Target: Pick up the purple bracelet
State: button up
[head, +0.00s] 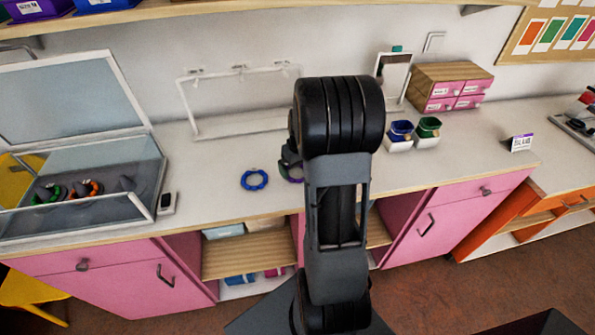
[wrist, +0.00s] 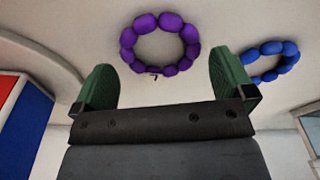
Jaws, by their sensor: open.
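The purple bracelet (wrist: 127,39) lies flat on the pale counter and shows as a whole beaded ring in the wrist view. In the head view only a small part of the purple bracelet (head: 293,179) shows, the rest hidden behind my arm. My gripper (wrist: 165,80) is open, its two green fingers apart with nothing between them. The ring lies just beyond the fingertips in the wrist view, roughly centred between them. In the head view my gripper is mostly hidden behind my arm.
A blue bracelet (head: 254,180) lies left of the purple one. A glass display case (head: 150,185) stands at the left. Small blue and green boxes (head: 428,128), a pink drawer unit (head: 455,87) and a "BLUE" sign (head: 522,142) stand to the right. A white rack (head: 198,133) stands behind.

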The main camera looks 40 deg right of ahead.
jog(key=shift+w+f, duration=0.15)
jog(key=shift+f, duration=1)
jog(key=shift+c, duration=0.2)
jog(key=c, duration=0.5)
jog(key=shift+r, duration=0.1)
jog(key=shift+c, duration=0.2)
